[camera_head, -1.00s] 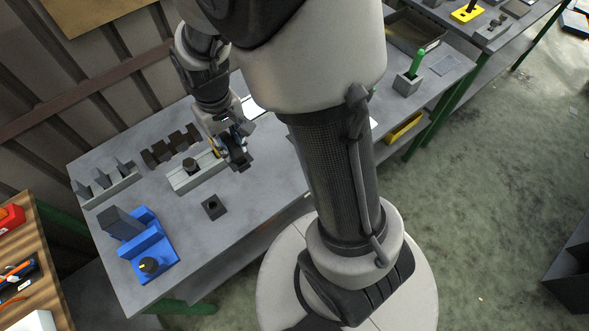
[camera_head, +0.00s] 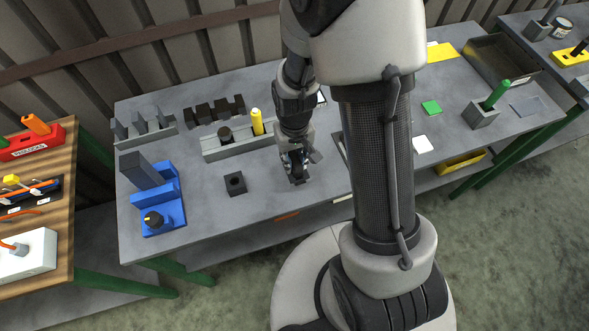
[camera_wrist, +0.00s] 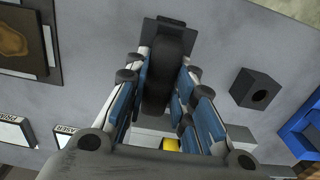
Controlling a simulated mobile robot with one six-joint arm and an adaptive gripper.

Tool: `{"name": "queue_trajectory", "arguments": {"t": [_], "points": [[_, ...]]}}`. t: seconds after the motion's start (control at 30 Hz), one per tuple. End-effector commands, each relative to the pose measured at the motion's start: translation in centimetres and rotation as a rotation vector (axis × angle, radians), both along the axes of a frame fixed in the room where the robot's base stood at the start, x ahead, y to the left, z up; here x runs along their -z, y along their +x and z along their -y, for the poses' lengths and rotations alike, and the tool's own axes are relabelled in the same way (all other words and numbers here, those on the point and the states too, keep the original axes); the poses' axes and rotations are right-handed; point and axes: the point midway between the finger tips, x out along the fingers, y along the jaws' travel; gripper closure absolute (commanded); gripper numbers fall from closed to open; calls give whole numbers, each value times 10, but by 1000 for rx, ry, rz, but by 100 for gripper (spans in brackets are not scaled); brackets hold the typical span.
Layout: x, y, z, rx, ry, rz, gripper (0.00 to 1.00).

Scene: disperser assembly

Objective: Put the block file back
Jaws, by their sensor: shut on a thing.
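My gripper (camera_head: 297,172) is low over the front middle of the grey bench, right of a black block with a hole. In the wrist view my gripper (camera_wrist: 163,70) is shut on a dark, rounded piece with a flat dark block at its far end, which I take to be the block file (camera_wrist: 167,40).
The black block with a hole (camera_head: 235,183) stands close left; it also shows in the wrist view (camera_wrist: 256,90). Behind is a grey rail holder (camera_head: 222,153) with a yellow handle (camera_head: 257,122). A blue fixture (camera_head: 168,210) stands left. A grey holder (camera_head: 482,118) with a green handle stands right.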

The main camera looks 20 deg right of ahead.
Motion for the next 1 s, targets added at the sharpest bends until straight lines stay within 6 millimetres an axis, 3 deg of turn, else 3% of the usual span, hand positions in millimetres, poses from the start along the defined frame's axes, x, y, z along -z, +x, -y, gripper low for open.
{"name": "queue_trajectory", "arguments": {"t": [0.23, 0.43, 0.83, 0.87, 1.0], "points": [[19, 0, 0, 0, 0, 0, 99], [49, 0, 0, 0, 0, 0, 99], [55, 1, 0, 0, 0, 2, 99], [54, 0, 0, 0, 0, 1, 76], [54, 0, 0, 0, 0, 1, 66]]}}
